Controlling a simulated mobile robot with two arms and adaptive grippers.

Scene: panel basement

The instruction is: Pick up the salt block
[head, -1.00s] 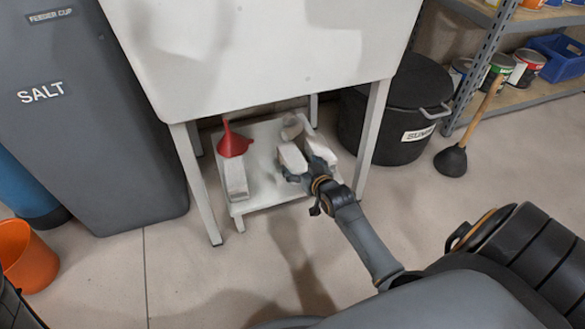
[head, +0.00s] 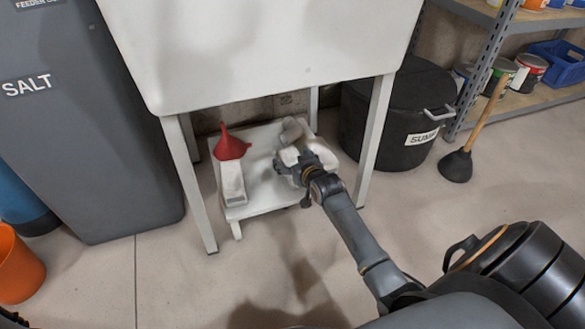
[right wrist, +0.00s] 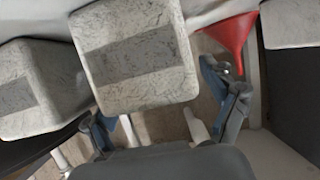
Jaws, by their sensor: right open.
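Pale, mottled salt blocks stand on the low white shelf (head: 262,203) under the white table. One salt block (right wrist: 135,55), with a grey band, fills the middle of the right wrist view, just ahead of my fingers. A second block (right wrist: 35,92) is to its left. In the head view these blocks (head: 288,155) are partly hidden behind my right gripper (head: 291,171). That gripper is open, its fingers (right wrist: 160,105) spread toward either side of the middle block; contact cannot be told. Another pale block (head: 232,184) stands at the shelf's left. My left gripper is not in view.
A red funnel (head: 230,146) is beside the left block. A grey-white rounded item (head: 292,130) is behind the blocks. Table legs (head: 375,140) flank the shelf. A black sump bin (head: 405,105), plunger (head: 457,164) and salt bin (head: 85,130) stand around; the floor in front is clear.

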